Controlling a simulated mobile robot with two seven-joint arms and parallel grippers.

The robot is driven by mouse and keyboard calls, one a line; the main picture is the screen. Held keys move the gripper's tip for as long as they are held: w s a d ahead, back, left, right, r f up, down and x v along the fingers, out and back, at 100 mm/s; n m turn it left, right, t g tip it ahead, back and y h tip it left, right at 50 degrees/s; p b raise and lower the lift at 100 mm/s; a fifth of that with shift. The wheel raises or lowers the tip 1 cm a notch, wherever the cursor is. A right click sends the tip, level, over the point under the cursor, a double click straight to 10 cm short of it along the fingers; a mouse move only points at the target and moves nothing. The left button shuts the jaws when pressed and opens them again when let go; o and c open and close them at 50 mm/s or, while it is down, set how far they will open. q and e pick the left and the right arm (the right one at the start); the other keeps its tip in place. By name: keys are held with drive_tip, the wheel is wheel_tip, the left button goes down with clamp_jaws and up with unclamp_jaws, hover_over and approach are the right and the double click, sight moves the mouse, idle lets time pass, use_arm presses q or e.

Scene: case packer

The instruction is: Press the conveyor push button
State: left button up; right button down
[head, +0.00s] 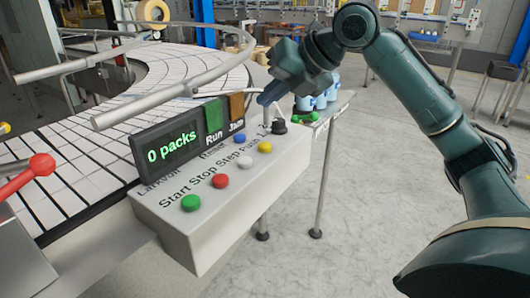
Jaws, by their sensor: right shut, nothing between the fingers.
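The push-button panel is a pale grey control box (235,220) in the middle of the head view, beside the curved conveyor (85,150). Its front row has a green button (190,203) by "Start", a red button (220,181) by "Stop", a white button (245,162) by "Step" and a yellow button (265,147). A blue button (239,138) sits behind them, and a black knob (279,128) is at the far end. My right gripper (267,98) is shut and empty, above the box's far end near the knob. It appears apart from the buttons. My left gripper is out of view.
A dark display (168,146) reads "0 packs", next to a green Run plate (214,116) and a brown Jam plate (236,105). A metal guide rail (160,110) curves above the conveyor. Blue-and-white containers (306,103) stand behind my gripper.

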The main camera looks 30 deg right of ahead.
drive_tip(key=b, duration=0.4)
hover_over(270, 146)
wheel_tip(270, 146, down, 5)
drive_tip(key=shift+r, duration=0.2)
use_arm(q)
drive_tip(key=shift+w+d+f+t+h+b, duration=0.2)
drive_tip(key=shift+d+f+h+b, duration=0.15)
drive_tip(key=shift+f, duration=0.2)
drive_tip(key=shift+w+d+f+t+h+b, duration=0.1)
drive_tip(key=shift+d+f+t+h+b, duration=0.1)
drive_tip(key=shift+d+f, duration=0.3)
use_arm(e)
drive_tip(key=shift+f, duration=1.05)
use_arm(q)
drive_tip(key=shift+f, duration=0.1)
use_arm(e)
drive_tip(key=shift+f, duration=0.4)
